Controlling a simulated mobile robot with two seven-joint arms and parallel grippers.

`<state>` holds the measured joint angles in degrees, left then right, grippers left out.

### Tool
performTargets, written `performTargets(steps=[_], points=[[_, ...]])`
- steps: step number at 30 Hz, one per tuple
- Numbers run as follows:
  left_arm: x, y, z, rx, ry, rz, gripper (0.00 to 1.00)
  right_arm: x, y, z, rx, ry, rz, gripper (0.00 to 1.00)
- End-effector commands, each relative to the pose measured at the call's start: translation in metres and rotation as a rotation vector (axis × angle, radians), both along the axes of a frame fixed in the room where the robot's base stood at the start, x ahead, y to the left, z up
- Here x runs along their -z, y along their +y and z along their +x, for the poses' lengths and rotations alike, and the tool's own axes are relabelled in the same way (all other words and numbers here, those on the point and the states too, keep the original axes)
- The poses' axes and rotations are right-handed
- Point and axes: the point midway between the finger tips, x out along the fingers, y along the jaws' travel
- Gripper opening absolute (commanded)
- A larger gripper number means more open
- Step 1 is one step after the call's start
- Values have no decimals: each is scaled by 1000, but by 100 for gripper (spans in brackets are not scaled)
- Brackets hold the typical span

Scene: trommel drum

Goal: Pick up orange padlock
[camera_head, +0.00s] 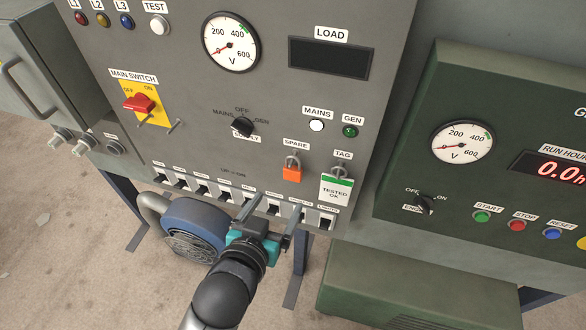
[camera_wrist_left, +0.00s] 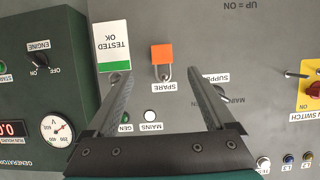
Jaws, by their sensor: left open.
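The orange padlock (camera_head: 292,173) hangs by its grey shackle under the SPARE label on the grey panel, left of the white and green TESTED OK tag (camera_head: 336,190). In the left wrist view, which is upside down, the padlock (camera_wrist_left: 162,55) shows ahead, between the lines of the two fingers. My left gripper (camera_head: 272,222) is open and empty, below and left of the padlock in the head view and apart from it. Its fingers (camera_wrist_left: 166,85) spread to either side in the wrist view. My right gripper is in neither view.
A row of breaker switches (camera_head: 202,190) runs along the panel's lower edge near my left gripper. A MAIN SWITCH (camera_head: 139,103) with a red handle is at the left, and a black SUPPLY knob (camera_head: 242,126) is in the middle. A green generator cabinet (camera_head: 480,190) stands at the right.

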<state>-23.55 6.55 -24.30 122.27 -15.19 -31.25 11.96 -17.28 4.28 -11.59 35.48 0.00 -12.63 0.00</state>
Motion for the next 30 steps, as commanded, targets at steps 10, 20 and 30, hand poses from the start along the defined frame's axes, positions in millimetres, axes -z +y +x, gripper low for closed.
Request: performTargets(steps=[10,20,30], points=[[21,-15,48,0,0,-1,88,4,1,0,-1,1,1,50],[26,-20,67,0,-2,-1,88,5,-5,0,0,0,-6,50],[38,-29,102,1,-1,-2,88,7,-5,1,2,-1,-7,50]])
